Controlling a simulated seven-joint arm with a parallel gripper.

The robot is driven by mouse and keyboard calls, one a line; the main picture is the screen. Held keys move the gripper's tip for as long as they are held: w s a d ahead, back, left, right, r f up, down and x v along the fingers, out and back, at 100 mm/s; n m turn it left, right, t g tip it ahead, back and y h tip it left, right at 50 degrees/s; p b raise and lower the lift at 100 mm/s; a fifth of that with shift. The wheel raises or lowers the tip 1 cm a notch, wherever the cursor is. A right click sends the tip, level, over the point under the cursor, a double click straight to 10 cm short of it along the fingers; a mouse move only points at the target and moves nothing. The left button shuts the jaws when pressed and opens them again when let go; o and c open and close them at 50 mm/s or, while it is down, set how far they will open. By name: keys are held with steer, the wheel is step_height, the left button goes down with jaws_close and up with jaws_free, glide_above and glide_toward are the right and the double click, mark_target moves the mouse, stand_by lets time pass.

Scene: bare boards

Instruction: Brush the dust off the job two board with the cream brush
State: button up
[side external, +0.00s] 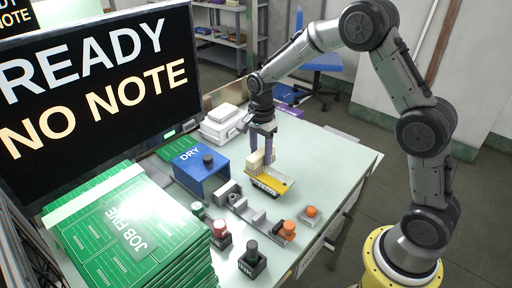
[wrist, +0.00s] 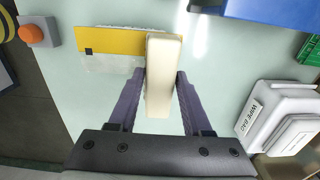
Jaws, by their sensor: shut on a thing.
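The cream brush (side external: 256,161) is a pale block held between the two purple fingers of my gripper (side external: 263,130). In the wrist view the brush (wrist: 163,85) stands between the fingers of my gripper (wrist: 161,75). A yellow piece with a whitish strip (side external: 272,183) is just below and beside the brush. It also shows in the wrist view (wrist: 112,40); I cannot tell whether the brush touches it. Green boards lie in a stack (side external: 135,238) at the left, with the top label reading JOB FIVE. I see no label reading job two.
A blue box marked DRY (side external: 203,174) stands left of my gripper. A grey rail fixture (side external: 252,212) and orange buttons (side external: 311,212) are in front. A white WIPE BAG box (wrist: 280,112) is behind. A screen (side external: 100,75) reads READY NO NOTE. The table's right side is clear.

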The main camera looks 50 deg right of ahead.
steer(key=shift+s, duration=5.65)
steer(key=shift+w, duration=6.7)
steer(key=shift+w+r, duration=0.15)
steer(key=shift+r, duration=0.9)
step_height(320, 180, up, 6)
steer(key=shift+f, duration=0.1)
